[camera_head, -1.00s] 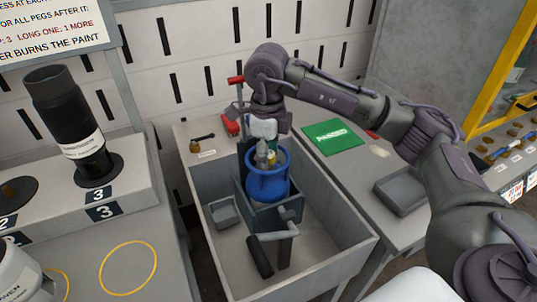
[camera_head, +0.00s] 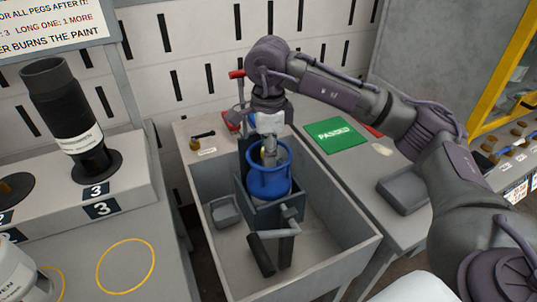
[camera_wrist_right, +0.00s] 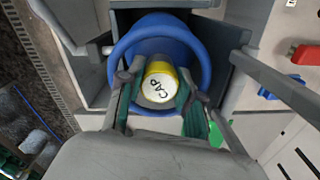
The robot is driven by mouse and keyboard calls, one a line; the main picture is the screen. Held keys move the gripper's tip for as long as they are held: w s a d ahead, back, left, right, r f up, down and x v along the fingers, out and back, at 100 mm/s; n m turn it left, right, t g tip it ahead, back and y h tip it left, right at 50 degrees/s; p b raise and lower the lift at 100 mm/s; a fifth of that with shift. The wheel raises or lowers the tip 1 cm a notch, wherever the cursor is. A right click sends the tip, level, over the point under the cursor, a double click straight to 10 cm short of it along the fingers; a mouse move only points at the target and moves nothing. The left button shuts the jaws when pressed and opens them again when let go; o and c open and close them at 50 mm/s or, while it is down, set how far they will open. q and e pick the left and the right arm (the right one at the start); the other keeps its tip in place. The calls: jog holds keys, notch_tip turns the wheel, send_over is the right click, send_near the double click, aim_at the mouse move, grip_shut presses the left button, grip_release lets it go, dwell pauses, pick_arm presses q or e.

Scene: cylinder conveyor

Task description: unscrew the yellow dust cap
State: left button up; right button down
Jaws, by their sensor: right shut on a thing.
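The yellow dust cap (camera_wrist_right: 158,88) has a white top lettered CAP and sits inside the blue collar of the blue cylinder (camera_head: 270,188). In the right wrist view the collar (camera_wrist_right: 123,55) rings the cap. My right gripper (camera_wrist_right: 160,82) reaches down into the collar from above, shut on the cap with one finger on each side. In the head view the right gripper (camera_head: 269,152) hides most of the cap. The cylinder stands upright in a grey holder (camera_head: 283,215) in the basin. Whether the cap's thread is loose cannot be seen.
The grey basin (camera_head: 335,262) has raised walls and holds a small grey tray (camera_head: 225,212) and a dark-handled lever (camera_head: 262,257). A green PASSED card (camera_head: 336,136) and a grey bin (camera_head: 403,190) lie to the right. A black cylinder (camera_head: 68,120) stands at the left.

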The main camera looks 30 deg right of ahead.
pick_arm(q)
jog(key=shift+a, duration=0.2)
pick_arm(e)
jog(key=shift+n+b, duration=0.4)
jog(key=shift+n, duration=0.8)
jog(key=n, duration=0.2)
jog(key=shift+n+b, duration=0.35)
jog(key=shift+n, duration=0.05)
jog(key=shift+r+n, duration=0.1)
jog(key=shift+n, duration=0.5)
jog(key=c, duration=0.8)
grip_release()
jog(key=shift+c, duration=0.2)
pick_arm(q)
jog(key=w, duration=0.3)
jog(key=shift+w+d, duration=0.1)
jog(key=shift+d, duration=0.05)
pick_arm(e)
jog(key=shift+r, duration=0.1)
